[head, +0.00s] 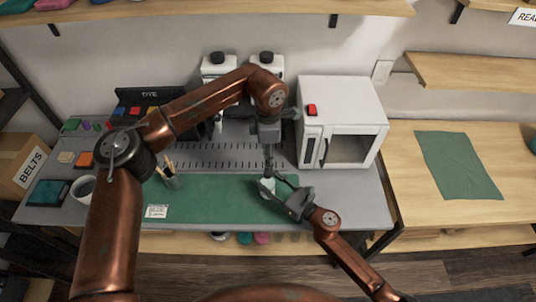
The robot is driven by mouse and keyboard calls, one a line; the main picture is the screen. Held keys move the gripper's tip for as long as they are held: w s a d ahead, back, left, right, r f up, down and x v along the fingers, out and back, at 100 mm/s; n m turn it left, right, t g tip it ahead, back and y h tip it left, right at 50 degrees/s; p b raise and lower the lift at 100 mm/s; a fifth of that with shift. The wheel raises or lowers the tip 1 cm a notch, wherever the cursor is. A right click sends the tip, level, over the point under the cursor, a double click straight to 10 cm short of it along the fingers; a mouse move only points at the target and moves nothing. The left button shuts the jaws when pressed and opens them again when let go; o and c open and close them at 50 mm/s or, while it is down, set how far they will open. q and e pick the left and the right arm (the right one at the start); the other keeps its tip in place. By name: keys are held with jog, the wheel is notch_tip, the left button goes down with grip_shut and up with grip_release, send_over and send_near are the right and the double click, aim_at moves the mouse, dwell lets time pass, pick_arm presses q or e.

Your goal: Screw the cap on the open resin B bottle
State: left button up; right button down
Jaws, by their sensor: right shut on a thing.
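A small pale bottle (266,187) stands on the green mat (220,200), partly hidden by my grippers. Its label and its open top are too small to make out. My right gripper (279,192) reaches in from the lower right and is shut on the bottle's side. My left gripper (268,170) points down from above, its tips just over the bottle. Whether its fingers are open or shut, or hold a cap, is too small to tell. I cannot make out a separate cap.
A white oven-like box (343,108) with a red button stands right of the grippers. Two white units with black tops (216,62) stand behind my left arm. A pen cup (168,176), a mug (82,189) and a white card (157,211) are at left. The mat's middle is clear.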

aim_at(268, 172)
pick_arm(q)
jog(key=n, duration=0.3)
jog(key=shift+r+n, duration=0.2)
jog(key=shift+n, duration=0.2)
jog(key=n, duration=0.4)
jog(key=shift+r, duration=0.2)
jog(key=shift+f, duration=4)
jog(key=shift+c, duration=0.6)
grip_shut()
